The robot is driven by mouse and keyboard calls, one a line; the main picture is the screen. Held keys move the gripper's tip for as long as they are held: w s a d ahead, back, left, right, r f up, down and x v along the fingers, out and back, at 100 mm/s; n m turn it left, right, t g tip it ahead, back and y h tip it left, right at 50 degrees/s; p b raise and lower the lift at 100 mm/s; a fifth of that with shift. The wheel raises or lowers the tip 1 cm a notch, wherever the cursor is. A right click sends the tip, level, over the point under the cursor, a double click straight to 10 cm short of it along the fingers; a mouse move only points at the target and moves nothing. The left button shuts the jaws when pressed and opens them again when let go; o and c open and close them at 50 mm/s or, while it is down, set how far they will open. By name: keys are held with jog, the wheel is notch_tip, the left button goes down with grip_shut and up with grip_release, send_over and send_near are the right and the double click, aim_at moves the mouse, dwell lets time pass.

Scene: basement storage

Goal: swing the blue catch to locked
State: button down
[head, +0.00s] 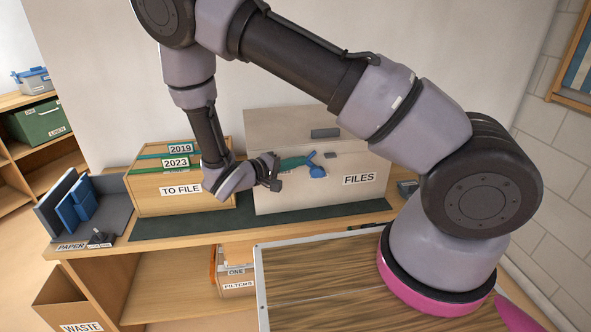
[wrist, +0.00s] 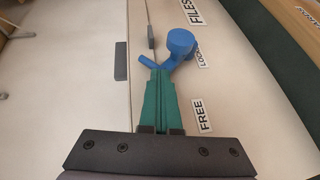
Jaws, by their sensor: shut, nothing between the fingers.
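The blue catch (head: 317,171) is on the front of the pale FILES box (head: 280,195), near the lid seam. In the wrist view the catch (wrist: 181,42) shows a round knob and a short arm slanting towards the seam. A LOCKED label (wrist: 203,57), partly covered, is beside the knob, and a FREE label (wrist: 202,115) is nearer my gripper. My gripper (head: 306,161) has green fingers, shut and empty. In the wrist view its fingertips (wrist: 160,74) are right at the catch's arm; I cannot tell whether they touch.
A dark grey plate (head: 325,133) is on the lid, and a small grey block (wrist: 151,38) sits by the seam. A wooden TO FILE box (head: 184,190) stands left of the FILES box. A dark mat (head: 170,227) lies in front. My arm spans the space above.

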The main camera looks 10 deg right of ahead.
aim_at(315, 152)
jog(key=d+r+y, duration=0.1)
jog(key=d+r+m+g+y, duration=0.1)
jog(key=y, duration=0.1)
jog(key=shift+d+r, duration=0.2)
jog(key=shift+d, duration=0.1)
jog(key=shift+d+r+m+y, duration=0.4)
jog(key=shift+d+y, duration=0.2)
jog(key=shift+y, duration=0.1)
jog(key=shift+f+g, duration=0.1)
jog(key=shift+g, duration=0.2)
jog(key=shift+d, duration=0.1)
jog(key=shift+r, duration=0.8)
